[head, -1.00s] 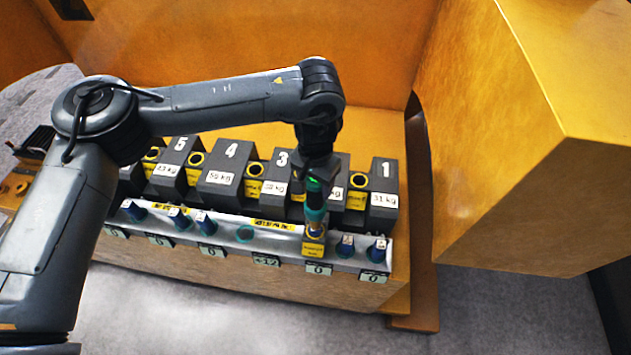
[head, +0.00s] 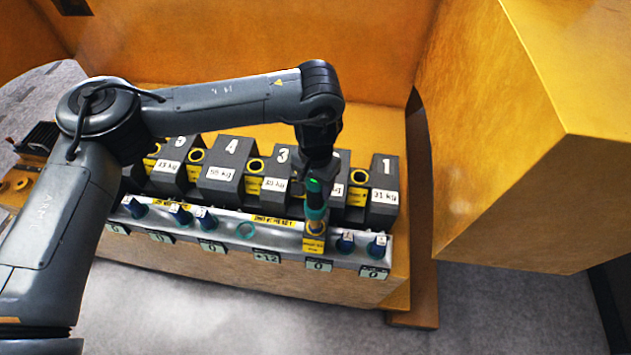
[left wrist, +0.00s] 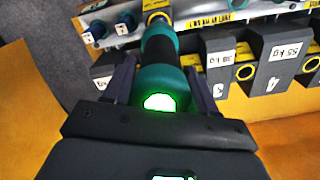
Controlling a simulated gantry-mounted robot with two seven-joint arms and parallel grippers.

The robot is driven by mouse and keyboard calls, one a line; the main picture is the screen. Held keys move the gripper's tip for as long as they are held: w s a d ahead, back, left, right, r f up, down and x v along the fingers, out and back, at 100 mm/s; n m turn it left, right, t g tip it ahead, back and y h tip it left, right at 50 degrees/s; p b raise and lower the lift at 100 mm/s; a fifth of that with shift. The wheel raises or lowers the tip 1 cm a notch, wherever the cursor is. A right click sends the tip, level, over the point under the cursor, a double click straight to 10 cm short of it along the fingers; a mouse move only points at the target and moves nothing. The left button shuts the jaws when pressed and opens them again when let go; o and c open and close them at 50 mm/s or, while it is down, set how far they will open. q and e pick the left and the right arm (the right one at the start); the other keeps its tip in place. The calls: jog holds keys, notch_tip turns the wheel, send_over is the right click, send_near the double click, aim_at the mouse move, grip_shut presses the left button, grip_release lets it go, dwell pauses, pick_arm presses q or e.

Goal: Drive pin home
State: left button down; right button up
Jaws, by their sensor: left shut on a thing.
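My left gripper (head: 316,178) points down over the front rail, shut on a teal and black hand tool (head: 315,200). In the left wrist view the tool (left wrist: 160,70) sits between the two fingers, with a lit green end toward the camera. Its far end meets a yellow-ringed spot (left wrist: 157,18) on the rail. In the head view that end is just above a yellow tag (head: 313,243) on the rail. The pin itself is hidden or too small to tell apart from the tool's tip. The right gripper is not in view.
Numbered dark castings (head: 222,172) stand in a row behind the metal rail (head: 285,238). Blue knobs (head: 376,246) stand along the rail on both sides of the tool. A large yellow block (head: 530,150) juts in at right. Grey floor lies in front.

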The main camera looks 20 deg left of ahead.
pick_arm(q)
jog(key=shift+f, duration=0.45)
dwell(0.4)
jog(key=shift+f, duration=0.5)
dwell(0.4)
jog(key=shift+f, duration=0.25)
dwell(0.4)
notch_tip(320, 180, up, 3)
jog(key=shift+r+p, duration=0.1)
jog(key=shift+p, duration=1.1)
jog(key=shift+w+r+b, duration=0.1)
jog(key=shift+r+b, duration=0.2)
jog(key=shift+b, duration=0.05)
jog(key=shift+r, duration=3.15)
